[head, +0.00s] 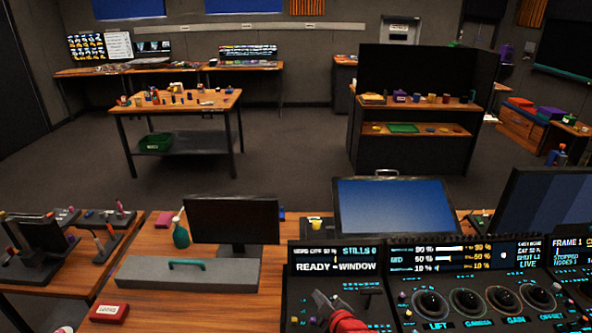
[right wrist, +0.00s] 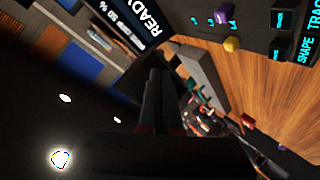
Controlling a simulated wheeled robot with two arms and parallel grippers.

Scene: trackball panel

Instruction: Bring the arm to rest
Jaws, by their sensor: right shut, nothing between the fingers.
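My right gripper (head: 320,298) is at the bottom centre of the head view, grey fingers with a red part behind them. It is shut and empty, over the left part of the dark control panel (head: 300,283), just below the "READY-WINDOW" display (head: 335,267). Whether it touches the panel cannot be told. In the right wrist view the dark shut fingers (right wrist: 165,95) fill the middle, with the panel and wooden desk tilted behind them. My left gripper is not in view.
Several trackballs (head: 468,300) and small knobs stand on the panel to the right. A grey box with a green handle (head: 187,272), a monitor (head: 232,218) and a green spray bottle (head: 180,234) are on the desk to the left. A blue screen (head: 395,207) stands behind the panel.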

